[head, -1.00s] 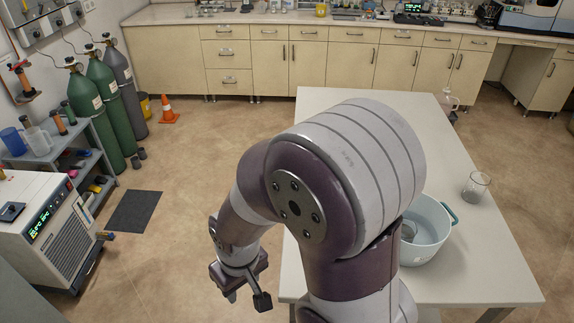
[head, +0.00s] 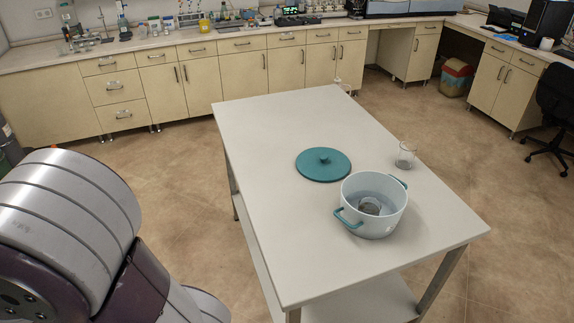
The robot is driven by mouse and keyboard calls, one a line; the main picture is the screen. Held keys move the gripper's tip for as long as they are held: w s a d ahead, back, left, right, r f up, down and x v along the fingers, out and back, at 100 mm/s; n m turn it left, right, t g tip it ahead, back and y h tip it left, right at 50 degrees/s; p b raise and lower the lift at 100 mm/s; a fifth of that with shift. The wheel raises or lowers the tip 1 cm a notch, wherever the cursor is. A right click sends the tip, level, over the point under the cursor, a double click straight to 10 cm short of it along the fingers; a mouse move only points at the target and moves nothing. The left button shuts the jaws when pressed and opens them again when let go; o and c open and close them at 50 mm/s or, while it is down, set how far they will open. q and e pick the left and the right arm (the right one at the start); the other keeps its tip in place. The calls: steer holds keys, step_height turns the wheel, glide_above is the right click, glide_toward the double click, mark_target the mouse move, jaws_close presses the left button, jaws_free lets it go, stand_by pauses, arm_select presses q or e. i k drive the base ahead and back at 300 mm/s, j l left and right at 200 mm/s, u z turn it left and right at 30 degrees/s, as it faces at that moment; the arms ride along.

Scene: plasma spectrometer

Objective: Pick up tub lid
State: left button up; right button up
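The tub (head: 366,222) is white with teal handles and stands open. A grey object (head: 370,206) sits inside it. A thick arm link of mine fills the lower left of the head view, left of the table. Neither of my grippers shows.
The white table (head: 280,222) has bare room in front and to the left of the lid. A glass beaker (head: 405,156) stands near its right edge. Another small glass vessel (head: 342,86) is at the far edge. Cabinets (head: 235,80) line the back wall.

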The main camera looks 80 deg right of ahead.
mark_target(320, 164)
steer(key=i+l+z, duration=0.25)
steer(key=z, duration=0.2)
steer(key=i+z, duration=0.85)
steer(key=i+j+z, duration=0.15)
steer(key=i+z, duration=0.25)
steer(key=i, duration=0.05)
